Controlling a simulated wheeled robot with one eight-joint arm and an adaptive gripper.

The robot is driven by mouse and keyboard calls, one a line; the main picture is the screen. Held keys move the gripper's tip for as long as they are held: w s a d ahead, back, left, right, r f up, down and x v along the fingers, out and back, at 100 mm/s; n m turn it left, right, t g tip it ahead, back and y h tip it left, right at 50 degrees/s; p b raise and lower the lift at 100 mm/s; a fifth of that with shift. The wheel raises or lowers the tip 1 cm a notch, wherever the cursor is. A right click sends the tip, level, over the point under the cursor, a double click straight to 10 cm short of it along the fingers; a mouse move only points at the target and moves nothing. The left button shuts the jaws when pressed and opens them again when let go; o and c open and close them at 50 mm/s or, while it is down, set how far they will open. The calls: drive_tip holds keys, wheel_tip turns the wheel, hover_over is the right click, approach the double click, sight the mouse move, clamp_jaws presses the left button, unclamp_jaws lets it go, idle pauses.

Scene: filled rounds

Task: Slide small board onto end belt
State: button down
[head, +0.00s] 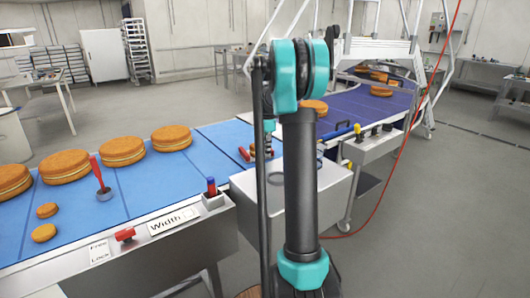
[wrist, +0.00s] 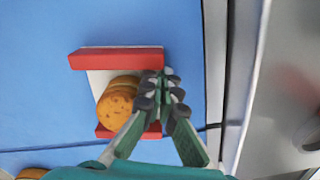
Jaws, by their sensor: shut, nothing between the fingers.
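The small board (wrist: 97,80) has a pale base and red raised sides. In the wrist view it lies on a blue belt (wrist: 40,100). A small orange-brown filled round (wrist: 117,102) rests on it, and another round edge shows beneath or behind it. My gripper (wrist: 160,78) is shut and empty, with its fingertips at the board's right end, beside the round. I cannot tell whether they touch the board. In the head view, one red side of the board (head: 244,153) shows just left of my arm, which hides most of the gripper and board.
Several large filled rounds (head: 122,149) and small ones (head: 44,233) sit on the blue belt to the left. A red-handled tool (head: 99,176) stands there. A purple-blue belt (head: 370,103) curves away behind right. A metal cart (head: 325,190) stands beside my arm.

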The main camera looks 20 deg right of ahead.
wheel_tip(320, 180, up, 12)
drive_tip(key=n, duration=0.9)
approach(244, 165)
drive_tip(key=s+a+r, duration=0.3)
drive_tip(key=shift+m, duration=0.3)
drive_tip(key=f, duration=0.9)
drive_tip(key=shift+w+a+f, duration=0.1)
drive_tip(key=shift+w+a, duration=0.05)
drive_tip(key=shift+w, duration=0.05)
drive_tip(key=shift+w+d+f, duration=0.1)
drive_tip(key=shift+w+d, duration=0.35)
drive_tip(key=shift+d, duration=0.2)
drive_tip(key=shift+w+d+f, duration=0.1)
drive_tip(key=shift+w+d, duration=0.35)
drive_tip(key=shift+d, duration=0.15)
drive_tip(key=shift+w+d, duration=0.25)
drive_tip(key=shift+d, duration=0.15)
drive_tip(key=shift+r, duration=0.1)
drive_tip(key=shift+w+d, duration=0.6)
drive_tip(key=shift+d, duration=0.15)
drive_tip(key=shift+w+d, duration=0.55)
drive_tip(key=shift+d, duration=0.2)
